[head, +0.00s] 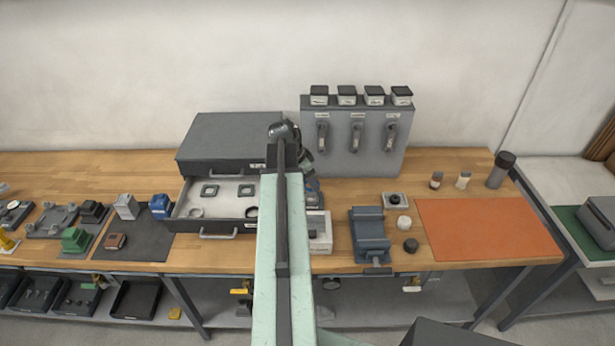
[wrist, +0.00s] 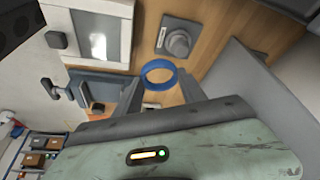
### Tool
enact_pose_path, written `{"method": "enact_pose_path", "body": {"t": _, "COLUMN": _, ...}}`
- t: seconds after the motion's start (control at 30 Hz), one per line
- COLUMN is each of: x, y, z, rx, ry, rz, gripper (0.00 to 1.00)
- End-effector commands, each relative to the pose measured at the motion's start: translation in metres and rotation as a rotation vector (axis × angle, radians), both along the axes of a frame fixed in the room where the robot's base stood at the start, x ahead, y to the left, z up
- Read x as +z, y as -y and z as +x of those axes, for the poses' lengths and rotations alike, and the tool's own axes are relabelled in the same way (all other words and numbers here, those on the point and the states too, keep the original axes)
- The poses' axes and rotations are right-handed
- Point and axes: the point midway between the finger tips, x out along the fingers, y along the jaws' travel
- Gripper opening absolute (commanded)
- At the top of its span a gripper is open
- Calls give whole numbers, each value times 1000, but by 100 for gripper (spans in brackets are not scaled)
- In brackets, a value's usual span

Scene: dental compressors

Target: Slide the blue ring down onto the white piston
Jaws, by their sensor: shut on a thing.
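The blue ring (wrist: 160,63) is in the wrist view, between the two dark fingertips of my gripper (wrist: 158,77), which is shut on it. My arm hides the ring and most of the gripper in the head view. I cannot tell for certain which thing is the white piston. A white round piece (head: 403,222) stands right of the grey-blue vise (head: 369,232) in the head view. A small white and dark upright piece (head: 463,181) stands farther back. In the wrist view the ring appears apart from the round grey knob on a dark plate (wrist: 165,47).
An open drawer (head: 225,215) holds several parts. A white box (head: 327,240) sits left of the vise. A dark cylinder (head: 500,172) stands behind the clear orange mat (head: 485,230).

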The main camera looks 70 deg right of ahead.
Motion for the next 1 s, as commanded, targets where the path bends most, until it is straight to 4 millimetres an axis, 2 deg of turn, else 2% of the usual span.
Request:
{"method": "enact_pose_path", "body": {"t": 0.03, "x": -11, "y": 20, "z": 7, "rx": 57, "ry": 0, "rz": -1, "gripper": 15}}
{"method": "enact_pose_path", "body": {"t": 0.1, "x": -16, "y": 37, "z": 15, "rx": 139, "ry": 0, "rz": -4, "gripper": 15}}
{"method": "enact_pose_path", "body": {"t": 0.2, "x": -18, "y": 51, "z": 20, "rx": 212, "ry": -5, "rz": -7, "gripper": 15}}
{"method": "enact_pose_path", "body": {"t": 0.37, "x": -17, "y": 52, "z": 20, "rx": 228, "ry": -6, "rz": -8, "gripper": 15}}
{"method": "enact_pose_path", "body": {"t": 0.53, "x": -24, "y": 51, "z": 20, "rx": 227, "ry": -6, "rz": -8, "gripper": 15}}
{"method": "enact_pose_path", "body": {"t": 1.0, "x": -70, "y": 51, "z": 21, "rx": 226, "ry": -5, "rz": -8, "gripper": 15}}
